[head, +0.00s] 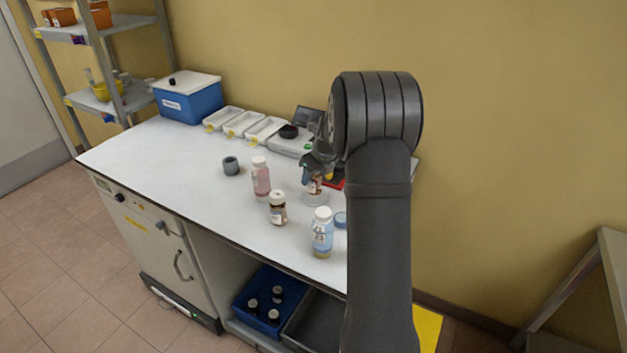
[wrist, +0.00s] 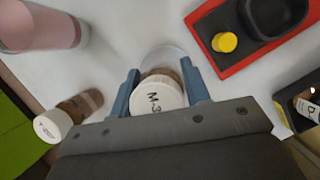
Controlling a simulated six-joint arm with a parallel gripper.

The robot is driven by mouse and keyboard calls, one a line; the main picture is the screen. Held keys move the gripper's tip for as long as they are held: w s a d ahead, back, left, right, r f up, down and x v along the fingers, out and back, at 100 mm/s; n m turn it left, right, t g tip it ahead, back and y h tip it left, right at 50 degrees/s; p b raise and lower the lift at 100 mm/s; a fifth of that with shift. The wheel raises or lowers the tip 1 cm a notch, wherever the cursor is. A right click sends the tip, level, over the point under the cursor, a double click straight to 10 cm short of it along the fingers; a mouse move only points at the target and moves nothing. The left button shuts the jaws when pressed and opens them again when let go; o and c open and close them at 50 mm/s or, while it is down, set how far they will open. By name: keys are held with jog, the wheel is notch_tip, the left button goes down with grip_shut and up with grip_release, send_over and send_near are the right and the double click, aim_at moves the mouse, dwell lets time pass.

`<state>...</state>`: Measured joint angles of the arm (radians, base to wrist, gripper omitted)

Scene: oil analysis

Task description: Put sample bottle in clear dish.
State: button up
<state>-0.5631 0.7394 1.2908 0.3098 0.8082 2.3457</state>
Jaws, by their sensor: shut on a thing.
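My gripper (wrist: 166,88) is shut on a brown sample bottle (head: 314,184) with a white cap (wrist: 157,95) marked "M-3". The bottle is upright between the two blue-grey fingers. The clear dish (head: 314,199) is on the bench directly under it in the head view, and part of its rim (wrist: 168,52) shows just beyond the bottle in the wrist view. My fingers and the cap hide most of the dish, and I cannot tell whether the bottle's base touches it.
Near the dish stand a pink bottle (head: 260,178), another brown bottle (head: 278,209) and a blue-labelled bottle (head: 322,234). A red tray (wrist: 222,62) with a yellow-capped item (wrist: 224,42) is beside my gripper. A grey cup (head: 231,166) stands farther left.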

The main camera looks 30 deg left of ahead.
jog(key=shift+f, duration=0.9)
jog(key=o, duration=1)
jog(key=shift+f, duration=0.15)
jog(key=shift+o, duration=0.2)
jog(key=v, duration=1.2)
